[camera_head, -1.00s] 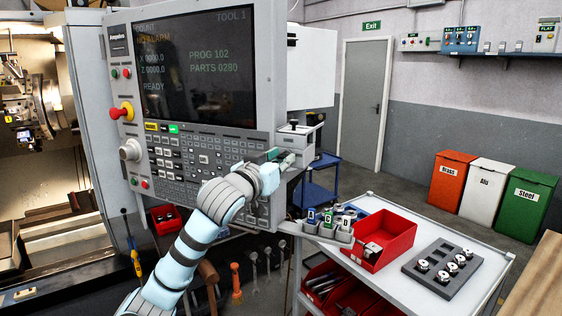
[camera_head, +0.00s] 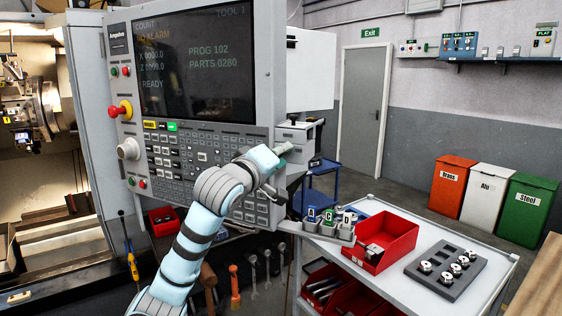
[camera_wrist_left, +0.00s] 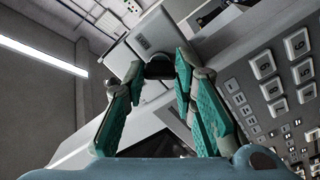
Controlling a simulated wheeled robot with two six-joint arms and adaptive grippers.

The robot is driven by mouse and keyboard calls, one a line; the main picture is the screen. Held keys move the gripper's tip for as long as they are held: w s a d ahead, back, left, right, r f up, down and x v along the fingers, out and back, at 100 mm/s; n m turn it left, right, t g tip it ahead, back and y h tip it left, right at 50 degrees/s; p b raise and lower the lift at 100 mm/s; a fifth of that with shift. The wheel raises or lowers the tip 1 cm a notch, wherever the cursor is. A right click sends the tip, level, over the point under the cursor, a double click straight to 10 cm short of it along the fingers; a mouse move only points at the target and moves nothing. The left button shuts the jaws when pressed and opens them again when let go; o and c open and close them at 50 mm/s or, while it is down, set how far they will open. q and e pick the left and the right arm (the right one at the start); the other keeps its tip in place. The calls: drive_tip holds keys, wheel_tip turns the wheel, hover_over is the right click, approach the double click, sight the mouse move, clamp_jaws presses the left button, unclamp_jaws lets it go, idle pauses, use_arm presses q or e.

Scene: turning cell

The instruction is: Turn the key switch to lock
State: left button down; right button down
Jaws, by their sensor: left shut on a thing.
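My left gripper (camera_head: 281,150) is at the right edge of the machine's control panel (camera_head: 264,60), beside a small grey box (camera_head: 296,132) there. In the left wrist view its two teal fingers (camera_wrist_left: 159,70) close on a small dark rounded part, which looks like the key switch's key (camera_wrist_left: 158,68). A pale housing with a small label (camera_wrist_left: 141,43) lies just beyond the fingertips. The key's angle and any lock marking are too small to read. In the head view the gripper hides the key. My right gripper is not in view.
The panel's keypad (camera_wrist_left: 263,66) is close to the right of the fingers in the wrist view. A trolley (camera_head: 420,240) with a red bin (camera_head: 385,245) and a grey block (camera_head: 446,268) of metal parts stands to the right. An emergency stop (camera_head: 122,109) is on the panel's left.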

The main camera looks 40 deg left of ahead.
use_arm(q)
drive_tip(key=shift+n+b, duration=2)
drive_tip(key=shift+n, duration=1.8)
drive_tip(key=c, duration=1.3)
unclamp_jaws()
drive_tip(key=shift+s+a, duration=0.1)
drive_tip(key=shift+s, duration=0.1)
